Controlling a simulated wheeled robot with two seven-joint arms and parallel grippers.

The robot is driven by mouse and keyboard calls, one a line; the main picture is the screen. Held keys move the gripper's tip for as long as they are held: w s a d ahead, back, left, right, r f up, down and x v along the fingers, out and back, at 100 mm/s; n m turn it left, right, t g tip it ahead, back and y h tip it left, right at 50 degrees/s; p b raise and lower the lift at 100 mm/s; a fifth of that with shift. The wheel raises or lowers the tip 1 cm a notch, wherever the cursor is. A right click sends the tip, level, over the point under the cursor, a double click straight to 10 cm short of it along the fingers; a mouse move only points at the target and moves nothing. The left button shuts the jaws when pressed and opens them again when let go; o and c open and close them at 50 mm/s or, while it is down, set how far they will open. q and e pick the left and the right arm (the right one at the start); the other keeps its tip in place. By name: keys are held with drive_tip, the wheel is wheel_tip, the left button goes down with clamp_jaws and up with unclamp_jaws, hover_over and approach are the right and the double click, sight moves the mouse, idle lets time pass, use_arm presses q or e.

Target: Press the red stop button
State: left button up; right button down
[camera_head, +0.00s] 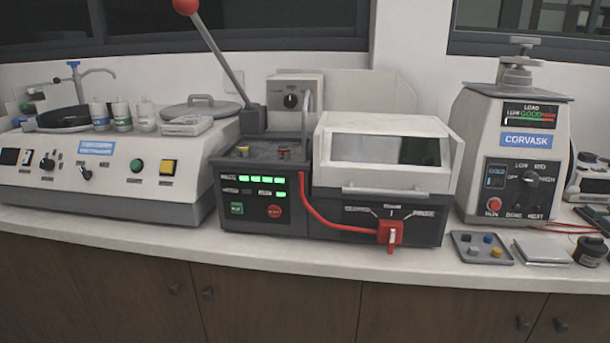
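Neither of my grippers is in view, and nothing covers either red button.
A lever with a red ball (186,6) leans up from the middle machine. A red cable runs to a red switch handle (391,235) on its front. A tray of coloured pieces (482,248) lies on the counter at right. The counter's front strip (290,262) is clear.

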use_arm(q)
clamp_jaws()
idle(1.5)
